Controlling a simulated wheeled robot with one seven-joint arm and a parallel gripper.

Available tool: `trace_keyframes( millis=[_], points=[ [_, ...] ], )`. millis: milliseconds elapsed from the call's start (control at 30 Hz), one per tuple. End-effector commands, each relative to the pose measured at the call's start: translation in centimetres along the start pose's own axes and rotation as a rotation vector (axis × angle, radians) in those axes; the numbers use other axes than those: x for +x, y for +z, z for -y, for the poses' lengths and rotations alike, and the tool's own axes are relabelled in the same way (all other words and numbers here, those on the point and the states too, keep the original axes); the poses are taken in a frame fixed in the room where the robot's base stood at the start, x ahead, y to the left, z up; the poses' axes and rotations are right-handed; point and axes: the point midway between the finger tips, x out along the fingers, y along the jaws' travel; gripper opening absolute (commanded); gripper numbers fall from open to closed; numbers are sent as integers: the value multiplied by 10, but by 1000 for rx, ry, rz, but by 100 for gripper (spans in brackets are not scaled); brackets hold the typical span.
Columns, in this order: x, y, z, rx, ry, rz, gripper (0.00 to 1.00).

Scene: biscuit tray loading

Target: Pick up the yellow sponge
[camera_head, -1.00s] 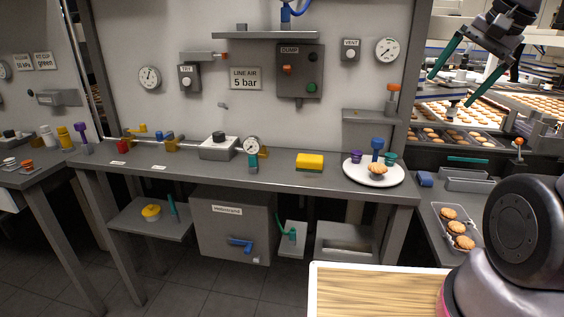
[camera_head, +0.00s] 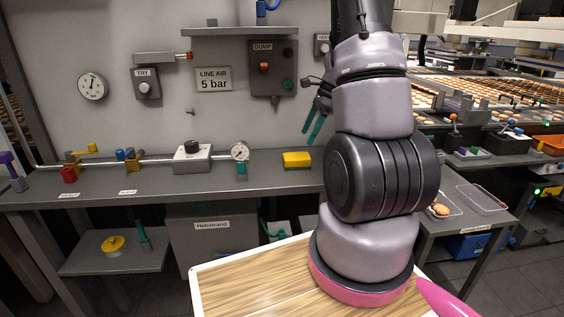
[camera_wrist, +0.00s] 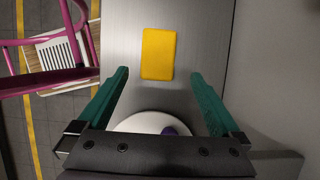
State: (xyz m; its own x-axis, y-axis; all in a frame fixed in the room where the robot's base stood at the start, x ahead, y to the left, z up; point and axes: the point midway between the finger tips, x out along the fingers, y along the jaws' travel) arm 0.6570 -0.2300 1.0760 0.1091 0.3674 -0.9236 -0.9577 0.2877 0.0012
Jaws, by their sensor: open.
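The yellow sponge (camera_head: 297,159) lies on the grey workbench (camera_head: 120,184), near the back wall and to the right of a small gauge. In the wrist view the sponge (camera_wrist: 158,54) shows as an upright yellow rectangle on the bench, ahead of the fingertips. My gripper (camera_head: 313,127) has green fingers and is above the bench, just right of and above the sponge in the head view. In the wrist view my gripper (camera_wrist: 158,75) is open and empty, its fingers spread wider than the sponge, and nothing is between it and the sponge.
A white plate (camera_wrist: 150,122) with a purple thing lies below my gripper in the wrist view. The gauge (camera_head: 240,153) and a white box with a dark knob (camera_head: 192,155) stand left of the sponge. The DUMP panel (camera_head: 273,70) is on the wall above.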

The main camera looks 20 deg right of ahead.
Motion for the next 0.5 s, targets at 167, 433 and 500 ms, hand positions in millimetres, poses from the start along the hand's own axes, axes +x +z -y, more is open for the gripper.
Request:
trace_keyframes(
  millis=[167,433,500],
  points=[
    [30,1,-1,0,4,0,100],
    [53,2,-2,-2,3,0,100],
    [64,4,-4,-3,4,0,100]
  ],
)
